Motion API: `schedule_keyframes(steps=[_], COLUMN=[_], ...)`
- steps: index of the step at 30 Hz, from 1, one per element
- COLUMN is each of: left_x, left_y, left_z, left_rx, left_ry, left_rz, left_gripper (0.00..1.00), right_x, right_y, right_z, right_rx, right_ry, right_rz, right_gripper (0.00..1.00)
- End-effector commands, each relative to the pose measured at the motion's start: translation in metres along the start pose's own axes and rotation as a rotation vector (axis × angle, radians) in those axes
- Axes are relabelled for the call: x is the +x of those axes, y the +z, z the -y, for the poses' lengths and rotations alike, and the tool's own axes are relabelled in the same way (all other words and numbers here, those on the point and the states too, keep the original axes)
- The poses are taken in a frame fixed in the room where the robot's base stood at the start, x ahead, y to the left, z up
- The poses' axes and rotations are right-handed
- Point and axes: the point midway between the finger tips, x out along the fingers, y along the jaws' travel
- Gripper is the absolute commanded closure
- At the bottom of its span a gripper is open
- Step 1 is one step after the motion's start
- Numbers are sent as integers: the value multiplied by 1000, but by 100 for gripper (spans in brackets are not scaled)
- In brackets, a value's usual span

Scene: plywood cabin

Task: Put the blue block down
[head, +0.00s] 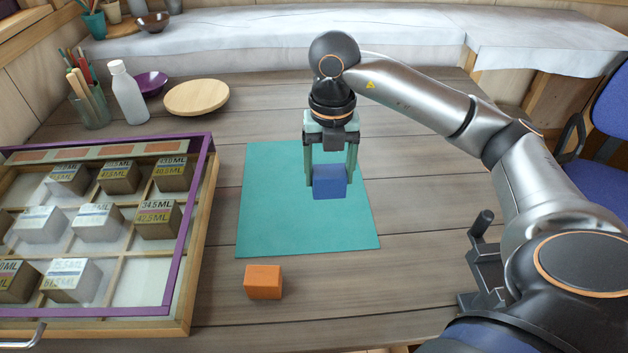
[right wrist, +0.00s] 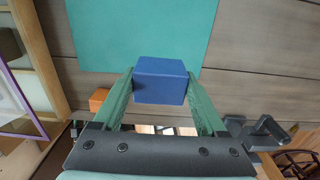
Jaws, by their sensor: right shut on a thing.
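My right gripper (head: 331,178) is shut on the blue block (head: 329,187), with a green finger on each side of it. In the right wrist view the blue block (right wrist: 161,82) sits between the two fingertips (right wrist: 160,88). The block is over the teal mat (head: 270,215); how far above it is hard to tell. The mat also shows in the right wrist view (right wrist: 110,40). My left gripper is out of view.
An orange block (head: 263,282) stands on the wooden table in front of the mat. A compartment tray with a purple frame (head: 202,190) and several labelled blocks fills the left. A white bottle (head: 127,92), purple bowl (head: 151,83) and round wooden plate (head: 197,97) stand behind.

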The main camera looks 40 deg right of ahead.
Motion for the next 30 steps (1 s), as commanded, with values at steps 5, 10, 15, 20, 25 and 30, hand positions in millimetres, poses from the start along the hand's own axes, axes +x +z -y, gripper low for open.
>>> schedule_keyframes(steps=[5, 10, 15, 20, 25, 30], left_x=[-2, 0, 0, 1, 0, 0], left_y=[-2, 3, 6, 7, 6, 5], left_z=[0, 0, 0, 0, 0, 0], left_rx=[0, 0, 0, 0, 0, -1], left_ry=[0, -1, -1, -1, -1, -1], left_rz=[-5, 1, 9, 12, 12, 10], left_gripper=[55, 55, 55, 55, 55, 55], right_x=[16, 50, 67, 74, 98, 106], right_y=[39, 65, 79, 85, 86, 86], right_z=[-7, -11, -13, -14, -13, -14], right_rx=[1, 0, -3, -3, -3, -4], right_ry=[2, 1, 2, 1, -1, 2], right_rz=[-1, -2, 0, 1, -2, 2], right_gripper=[83, 83, 83, 83, 83, 83])
